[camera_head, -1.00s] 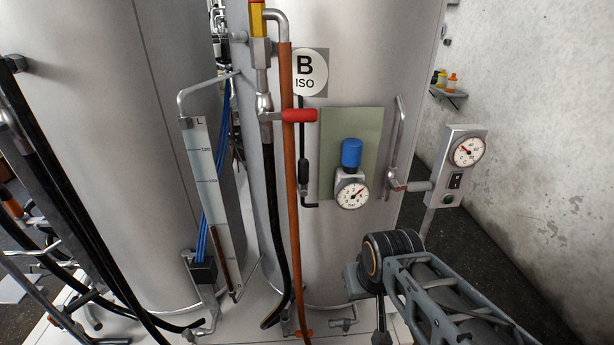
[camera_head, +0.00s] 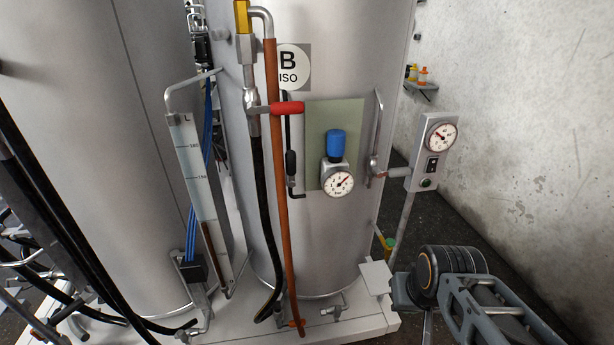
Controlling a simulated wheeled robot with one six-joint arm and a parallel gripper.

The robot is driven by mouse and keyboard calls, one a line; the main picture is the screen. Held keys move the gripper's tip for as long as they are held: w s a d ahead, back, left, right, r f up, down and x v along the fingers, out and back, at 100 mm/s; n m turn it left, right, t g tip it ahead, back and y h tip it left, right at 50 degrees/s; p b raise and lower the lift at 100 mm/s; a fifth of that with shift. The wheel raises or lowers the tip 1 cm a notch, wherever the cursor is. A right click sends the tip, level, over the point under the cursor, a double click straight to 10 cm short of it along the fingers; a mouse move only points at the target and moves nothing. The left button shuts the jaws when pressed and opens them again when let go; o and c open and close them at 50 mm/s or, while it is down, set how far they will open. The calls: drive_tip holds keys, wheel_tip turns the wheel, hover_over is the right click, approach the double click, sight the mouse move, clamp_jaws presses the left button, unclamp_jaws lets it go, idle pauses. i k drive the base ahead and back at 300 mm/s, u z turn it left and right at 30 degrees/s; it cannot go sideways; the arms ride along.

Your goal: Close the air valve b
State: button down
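Tank B (camera_head: 335,240) is a large pale cylinder in the middle of the head view, with a round "B ISO" label (camera_head: 293,67). A valve with a red handle (camera_head: 288,108) sits on the pipe left of the label; the handle points sideways to the right. A blue knob (camera_head: 335,145) stands on a regulator with a round gauge (camera_head: 338,182) in front of a green plate (camera_head: 350,120). Which of these is air valve b cannot be told, as no label names it. My arm is at the lower right, apart from the tank; my gripper does not show.
An orange pipe (camera_head: 278,190) and black hoses run down the tank front. A gauge box (camera_head: 436,150) stands on a post at the right. A level gauge (camera_head: 193,165) is left of tank B. A second tank (camera_head: 90,130) fills the left. A concrete wall (camera_head: 540,130) bounds the right.

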sight(290, 155)
drive_tip(key=z, duration=0.15)
drive_tip(key=k, duration=0.3)
drive_tip(key=u, duration=1.05)
